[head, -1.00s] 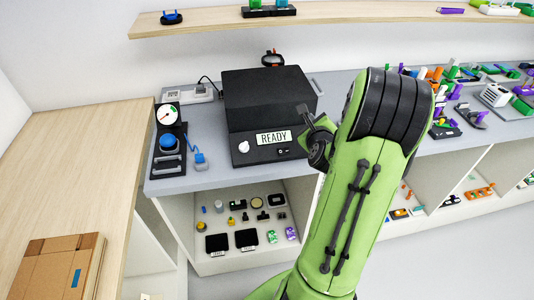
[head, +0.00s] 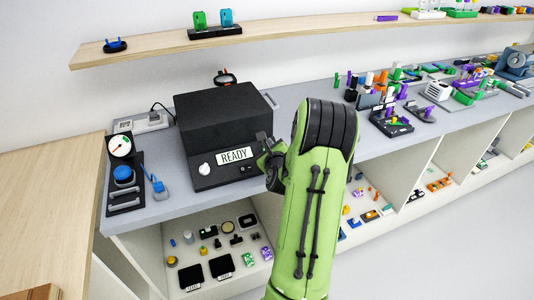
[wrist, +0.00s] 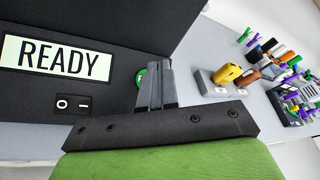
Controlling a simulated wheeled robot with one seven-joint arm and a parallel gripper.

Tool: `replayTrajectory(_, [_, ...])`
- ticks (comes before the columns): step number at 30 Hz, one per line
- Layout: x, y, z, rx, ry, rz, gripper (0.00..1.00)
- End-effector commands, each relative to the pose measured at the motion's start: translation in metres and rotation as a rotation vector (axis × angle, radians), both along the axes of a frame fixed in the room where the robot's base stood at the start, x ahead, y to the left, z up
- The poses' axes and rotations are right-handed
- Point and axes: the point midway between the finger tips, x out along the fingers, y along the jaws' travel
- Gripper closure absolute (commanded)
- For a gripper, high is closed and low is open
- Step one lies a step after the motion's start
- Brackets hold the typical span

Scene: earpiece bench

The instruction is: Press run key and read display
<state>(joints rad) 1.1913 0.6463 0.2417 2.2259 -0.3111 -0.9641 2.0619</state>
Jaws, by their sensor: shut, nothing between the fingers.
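The black box-shaped device (head: 222,115) stands on the grey bench, and its lit display (head: 235,156) reads READY. The display (wrist: 58,58) fills the left of the wrist view, with an O/I rocker switch (wrist: 72,104) below it. In the head view my gripper (head: 263,138) is at the device's front right corner.
A white knob (head: 204,169) is on the panel's left. A gauge and blue-button unit (head: 123,173) stands left of the device. The bench right of the device has a clear stretch, then several small coloured parts. A wooden shelf (head: 300,29) runs above.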

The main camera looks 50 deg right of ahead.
Motion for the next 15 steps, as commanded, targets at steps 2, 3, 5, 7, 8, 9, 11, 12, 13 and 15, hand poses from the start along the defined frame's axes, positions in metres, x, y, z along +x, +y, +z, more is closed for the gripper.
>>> replayTrajectory(2, [0.0041,-0.0019,-0.0090,0.000,0.001,0.001,1.00])
replayTrajectory(3, [0.0053,-0.0030,-0.0111,-0.001,0.001,0.000,1.00])
replayTrajectory(5, [0.0065,-0.0041,-0.0135,-0.001,0.000,-0.001,1.00])
replayTrajectory(7, [0.0074,-0.0046,-0.0152,-0.001,0.000,-0.001,1.00])
replayTrajectory(8, [0.0075,-0.0047,-0.0153,-0.001,0.000,-0.001,1.00])
replayTrajectory(9, [0.0076,-0.0048,-0.0154,-0.001,0.000,-0.001,1.00])
replayTrajectory(11, [0.0077,-0.0048,-0.0152,-0.001,0.000,-0.001,1.00])
replayTrajectory(12, [0.0076,-0.0048,-0.0150,-0.001,0.000,-0.001,1.00])
replayTrajectory(13, [0.0076,-0.0047,-0.0149,-0.001,0.000,-0.001,1.00])
replayTrajectory(15, [0.0076,-0.0046,-0.0148,-0.001,0.000,-0.001,1.00])
